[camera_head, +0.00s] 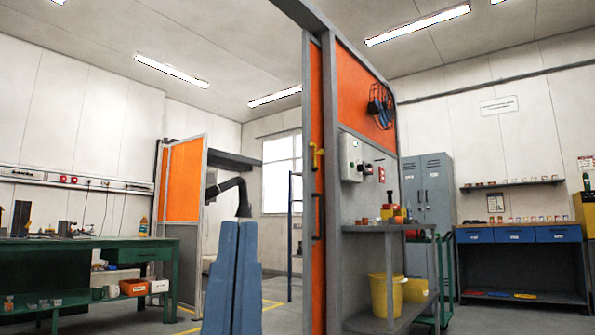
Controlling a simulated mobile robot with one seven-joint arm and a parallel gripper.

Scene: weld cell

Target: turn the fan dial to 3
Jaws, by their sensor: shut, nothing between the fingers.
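My gripper (238,224) stands at the bottom, left of centre. Its two blue fingers point up and lie together, with nothing between them. A light grey control box (350,157) is mounted on the grey lower part of the partition, right of my gripper and well apart from it. A small round part shows on the box's side. I cannot tell whether it is the fan dial, and no numbers or pointer can be read. A small red sign or switch plate (381,174) is beside the box.
An orange door edge with a yellow latch (317,158) stands between my gripper and the box. A grey shelf cart (378,228) with yellow buckets (385,293) stands below the box. A green workbench (90,243) is at left. A black extraction arm (243,198) hangs behind my gripper.

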